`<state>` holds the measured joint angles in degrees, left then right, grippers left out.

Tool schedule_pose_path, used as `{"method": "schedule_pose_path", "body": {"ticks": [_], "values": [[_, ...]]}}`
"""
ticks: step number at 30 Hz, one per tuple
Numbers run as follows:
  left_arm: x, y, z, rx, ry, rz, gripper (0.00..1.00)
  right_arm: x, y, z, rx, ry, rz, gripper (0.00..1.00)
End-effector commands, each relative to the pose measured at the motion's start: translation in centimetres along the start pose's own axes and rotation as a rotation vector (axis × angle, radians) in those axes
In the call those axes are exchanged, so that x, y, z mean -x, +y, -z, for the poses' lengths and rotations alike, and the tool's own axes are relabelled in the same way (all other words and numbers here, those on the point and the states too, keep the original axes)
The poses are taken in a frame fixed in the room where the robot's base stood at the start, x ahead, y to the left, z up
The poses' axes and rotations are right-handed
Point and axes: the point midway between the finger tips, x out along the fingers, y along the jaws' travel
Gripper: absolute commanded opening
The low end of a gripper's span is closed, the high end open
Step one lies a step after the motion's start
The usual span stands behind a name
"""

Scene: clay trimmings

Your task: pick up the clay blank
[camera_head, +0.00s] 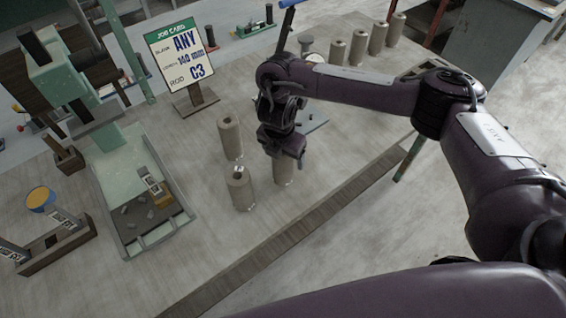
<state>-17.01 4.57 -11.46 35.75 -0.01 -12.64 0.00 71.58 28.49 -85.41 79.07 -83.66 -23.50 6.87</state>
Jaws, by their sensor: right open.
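My left gripper is out of view.
Several more blanks (358,48) stand in a row at the back. A job card (181,54) reads ANY, 140 mm, C3. A green tray (165,235) with clay scraps stands at left. A wooden strip (300,228) edges the table's front.

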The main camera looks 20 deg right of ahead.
Motion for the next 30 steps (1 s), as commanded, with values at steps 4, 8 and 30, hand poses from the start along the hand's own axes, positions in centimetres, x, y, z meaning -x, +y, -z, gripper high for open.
{"method": "schedule_pose_path", "body": {"ticks": [4,8,30], "values": [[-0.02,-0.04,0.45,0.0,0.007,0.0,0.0,-0.12,0.05,-0.01,0.001,0.0,-0.001,0.79],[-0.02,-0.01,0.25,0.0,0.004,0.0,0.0,-0.1,0.05,0.0,0.001,0.0,-0.001,0.76],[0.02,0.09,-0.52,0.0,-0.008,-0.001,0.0,0.11,0.12,-0.08,0.0,-0.001,-0.004,0.12]]}}
